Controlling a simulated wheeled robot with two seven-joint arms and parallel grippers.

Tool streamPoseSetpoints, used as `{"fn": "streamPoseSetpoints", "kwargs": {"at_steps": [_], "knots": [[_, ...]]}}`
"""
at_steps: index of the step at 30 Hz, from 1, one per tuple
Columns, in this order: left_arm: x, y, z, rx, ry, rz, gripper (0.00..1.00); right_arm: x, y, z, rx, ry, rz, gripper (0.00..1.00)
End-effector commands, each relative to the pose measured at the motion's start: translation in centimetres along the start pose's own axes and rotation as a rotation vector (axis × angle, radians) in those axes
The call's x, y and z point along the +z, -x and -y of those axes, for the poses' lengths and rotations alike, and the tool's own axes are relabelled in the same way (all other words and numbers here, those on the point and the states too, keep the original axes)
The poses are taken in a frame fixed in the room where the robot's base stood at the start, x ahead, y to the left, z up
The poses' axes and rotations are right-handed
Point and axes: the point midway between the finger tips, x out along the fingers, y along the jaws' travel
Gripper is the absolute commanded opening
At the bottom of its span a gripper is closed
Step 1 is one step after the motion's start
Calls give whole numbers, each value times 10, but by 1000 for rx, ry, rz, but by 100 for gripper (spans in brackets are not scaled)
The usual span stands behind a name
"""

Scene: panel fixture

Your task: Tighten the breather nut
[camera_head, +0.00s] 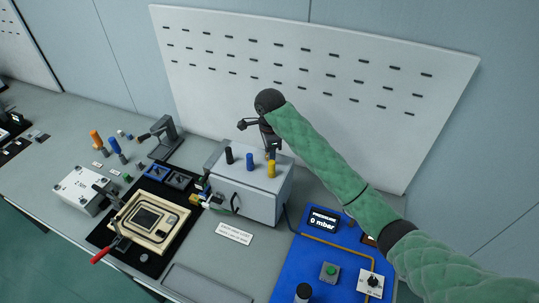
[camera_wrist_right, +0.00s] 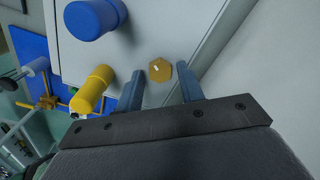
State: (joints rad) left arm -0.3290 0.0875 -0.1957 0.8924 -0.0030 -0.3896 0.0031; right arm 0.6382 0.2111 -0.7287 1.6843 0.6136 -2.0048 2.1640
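The breather nut (camera_wrist_right: 160,70) is a small gold hexagon with a pale mark, on the light top of the grey box (camera_head: 245,198). In the right wrist view it appears between and just beyond the two fingertips, with gaps on both sides. My right gripper (camera_head: 271,147) points down over the back right of the box top, behind the yellow post. Its fingers (camera_wrist_right: 160,82) are apart with nothing held between them. In the head view I cannot make out the nut by the gripper. My left gripper is in neither view.
Black (camera_head: 229,155), blue (camera_head: 249,161) and yellow (camera_head: 271,169) posts stand on the box; the yellow post (camera_wrist_right: 93,90) is close to one finger. A blue panel (camera_head: 286,262) with a display reading 0 mbar (camera_head: 322,219) lies at right. A perforated white board (camera_head: 300,75) rises behind.

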Motion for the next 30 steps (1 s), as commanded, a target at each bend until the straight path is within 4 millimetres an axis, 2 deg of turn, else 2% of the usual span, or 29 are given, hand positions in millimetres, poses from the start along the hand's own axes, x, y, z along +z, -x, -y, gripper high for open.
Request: {"fn": "streamPoseSetpoints", "kwargs": {"at_steps": [6,13,20,30], "knots": [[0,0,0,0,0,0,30,0,0,0,0,91,-1,38],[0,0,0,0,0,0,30,0,0,1,0,295,-2,38],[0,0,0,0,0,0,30,0,0,1,0,392,-1,38],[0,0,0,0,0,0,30,0,0,2,-1,648,-2,38]]}}
